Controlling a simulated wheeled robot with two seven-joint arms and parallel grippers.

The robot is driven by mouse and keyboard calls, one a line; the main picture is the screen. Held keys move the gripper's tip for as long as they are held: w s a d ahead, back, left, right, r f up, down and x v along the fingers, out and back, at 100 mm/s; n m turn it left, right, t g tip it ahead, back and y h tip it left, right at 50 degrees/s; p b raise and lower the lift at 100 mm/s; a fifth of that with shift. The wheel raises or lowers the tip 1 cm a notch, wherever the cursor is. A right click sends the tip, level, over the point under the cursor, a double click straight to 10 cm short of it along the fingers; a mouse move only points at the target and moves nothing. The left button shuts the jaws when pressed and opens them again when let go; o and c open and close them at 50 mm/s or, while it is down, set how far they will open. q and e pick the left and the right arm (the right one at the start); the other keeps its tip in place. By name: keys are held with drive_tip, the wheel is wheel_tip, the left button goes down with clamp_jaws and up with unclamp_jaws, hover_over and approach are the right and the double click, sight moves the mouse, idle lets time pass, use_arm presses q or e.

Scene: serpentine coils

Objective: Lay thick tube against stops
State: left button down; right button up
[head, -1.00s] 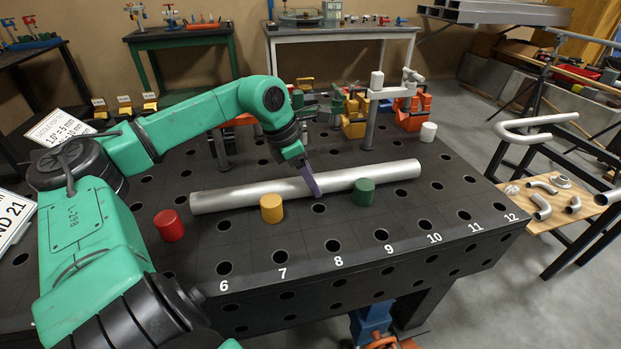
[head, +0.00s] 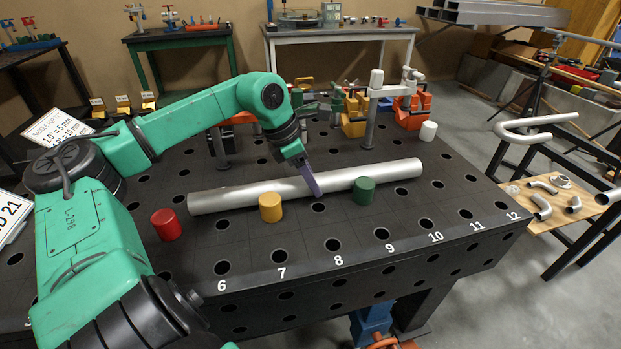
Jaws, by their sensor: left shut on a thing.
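The thick silver tube (head: 240,196) lies lengthwise across the black perforated table, its right end a little farther back than its left. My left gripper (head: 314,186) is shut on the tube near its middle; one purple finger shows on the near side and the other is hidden. A yellow stop (head: 270,208) and a green stop (head: 364,191) stand upright at the tube's near side, very close to it; I cannot tell whether they touch it. A red stop (head: 166,225) stands left of the tube's left end, nearer the front. My right gripper is not in view.
The black table (head: 410,215) has many round holes and numbers along its front edge. A white cylinder (head: 428,131) stands at the back right. A grey post (head: 370,125) and orange and yellow clamps (head: 412,108) stand behind the tube. The front right of the table is clear.

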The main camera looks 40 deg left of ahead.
use_arm(q)
drive_tip(key=shift+c, duration=0.5)
unclamp_jaws()
drive_tip(key=shift+d+r, duration=0.1)
drive_tip(key=shift+s+d, duration=0.1)
drive_tip(key=shift+s, duration=0.05)
drive_tip(key=shift+a+r+b, duration=0.2)
drive_tip(key=shift+r+b, duration=0.05)
drive_tip(key=shift+b, duration=0.1)
drive_tip(key=v, duration=1.4)
drive_tip(key=shift+d, duration=0.1)
